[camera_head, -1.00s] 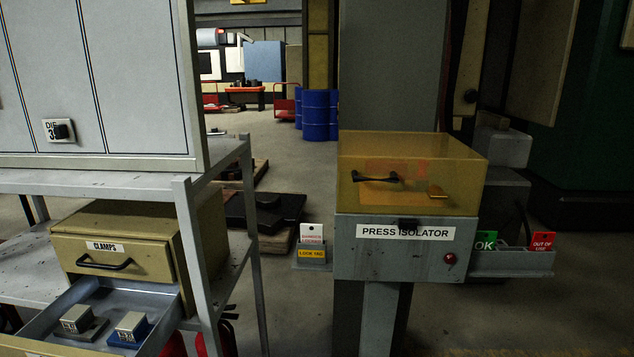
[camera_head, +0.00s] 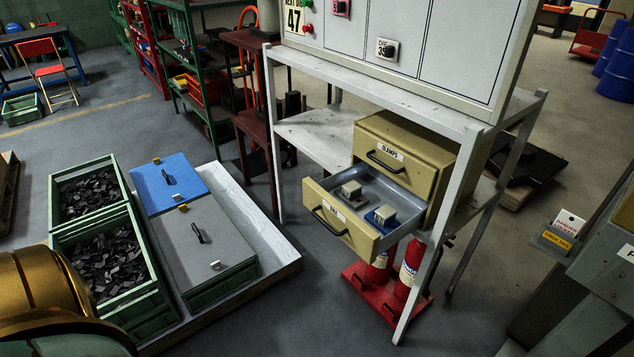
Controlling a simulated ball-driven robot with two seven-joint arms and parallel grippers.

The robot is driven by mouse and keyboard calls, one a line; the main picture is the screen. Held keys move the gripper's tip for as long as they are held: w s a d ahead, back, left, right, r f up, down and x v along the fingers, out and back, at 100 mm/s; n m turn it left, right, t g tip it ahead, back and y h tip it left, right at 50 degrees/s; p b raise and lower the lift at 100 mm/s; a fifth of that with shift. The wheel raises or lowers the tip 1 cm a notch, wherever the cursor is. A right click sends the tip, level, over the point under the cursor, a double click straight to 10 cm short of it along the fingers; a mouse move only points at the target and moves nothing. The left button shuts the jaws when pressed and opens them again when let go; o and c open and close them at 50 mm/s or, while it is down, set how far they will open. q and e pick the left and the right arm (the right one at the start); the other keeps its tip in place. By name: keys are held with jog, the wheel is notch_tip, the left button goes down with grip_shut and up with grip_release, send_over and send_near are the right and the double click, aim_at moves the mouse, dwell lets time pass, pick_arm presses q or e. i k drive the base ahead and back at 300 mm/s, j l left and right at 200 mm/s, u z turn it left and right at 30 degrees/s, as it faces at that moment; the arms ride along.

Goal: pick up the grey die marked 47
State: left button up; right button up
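The lower drawer (camera_head: 340,238) of the tan cabinet stands pulled open under the grey bench. Inside it are two small block-shaped dies. One die has a grey base (camera_head: 351,192) and lies toward the back left of the drawer. The other has a blue base (camera_head: 381,217) and lies toward the front right. Their markings are too small to read here. Neither of my grippers is in view.
The bench frame (camera_head: 464,130) stands around the cabinet, with its shelf above the open drawer. Red extinguishers (camera_head: 408,266) stand below the drawer. Green crates (camera_head: 102,262) of dark parts and lidded blue and grey boxes (camera_head: 203,240) sit on a pallet at left. Floor shows between.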

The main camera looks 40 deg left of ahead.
aim_at(350, 193)
jog(key=k+u, duration=0.15)
jog(key=u, duration=0.85)
